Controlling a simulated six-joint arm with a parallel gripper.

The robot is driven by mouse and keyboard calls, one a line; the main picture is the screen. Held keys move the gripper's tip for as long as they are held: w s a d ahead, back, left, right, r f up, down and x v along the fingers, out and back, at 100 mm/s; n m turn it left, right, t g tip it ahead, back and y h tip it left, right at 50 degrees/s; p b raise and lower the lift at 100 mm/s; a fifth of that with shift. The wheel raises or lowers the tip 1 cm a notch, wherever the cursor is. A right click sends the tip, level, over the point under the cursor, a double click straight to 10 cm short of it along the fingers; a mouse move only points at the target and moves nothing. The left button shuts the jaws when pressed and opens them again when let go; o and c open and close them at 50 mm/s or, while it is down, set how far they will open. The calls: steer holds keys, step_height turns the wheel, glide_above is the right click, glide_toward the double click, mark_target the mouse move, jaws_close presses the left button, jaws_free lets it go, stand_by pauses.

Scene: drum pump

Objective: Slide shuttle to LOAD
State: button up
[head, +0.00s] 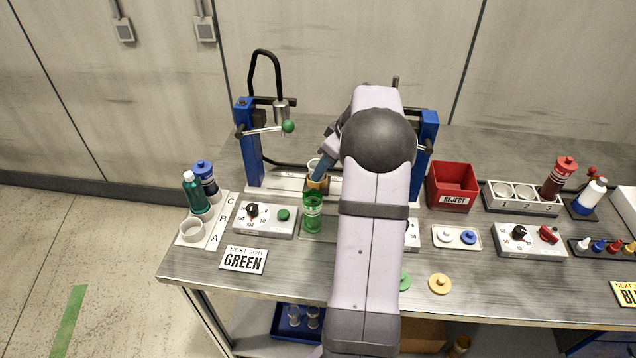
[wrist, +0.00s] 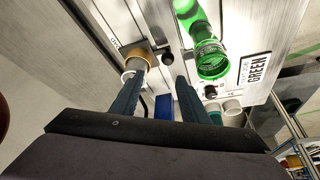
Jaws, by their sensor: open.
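My gripper (head: 322,172) is open over the middle of the pump station, its fingers apart in the wrist view (wrist: 161,80). A tan-orange round holder (head: 317,186), which looks like the shuttle, stands below the fingers. In the wrist view the holder (wrist: 138,54) is just beyond the left finger's tip; I cannot tell whether they touch. A white cup rim (head: 315,165) shows next to it. The pale rail (head: 272,187) runs between two blue posts. My arm hides its right part. A small label (wrist: 115,43) on the rail is unreadable; I cannot tell where LOAD is.
A control box (head: 265,221), a pump nozzle with a green-knobbed lever (head: 288,126) and the left blue post (head: 248,140) are close by. A red REJECT bin (head: 452,182) stands right.

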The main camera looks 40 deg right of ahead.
mark_target(316, 185)
steer(key=m+g+p, duration=0.1)
steer(key=m+p, duration=0.1)
steer(key=m, duration=0.4)
steer(key=a+m+p, duration=0.1)
steer(key=m+p, duration=0.1)
steer(key=m, duration=0.3)
steer(key=a+f+m+g+p, duration=0.1)
steer(key=m+p, duration=0.1)
steer(key=m, duration=0.4)
steer(key=shift+w+m+g+h, duration=0.3)
steer(key=shift+h, duration=0.1)
steer(key=shift+f, duration=0.1)
steer(key=shift+w+a+f+p, duration=0.1)
steer(key=shift+w+f+p, duration=0.15)
steer(key=shift+f+p, duration=0.65)
steer(key=shift+w+f+p, duration=0.2)
steer(key=shift+f, duration=1.25)
steer(key=shift+w+a+f+p, duration=0.1)
steer(key=shift+w+f+p, duration=0.15)
steer(key=shift+f+p, duration=0.65)
steer(key=shift+f+b, duration=0.3)
steer(key=shift+b, duration=0.05)
steer(key=shift+s+d, duration=0.1)
jaws_close()
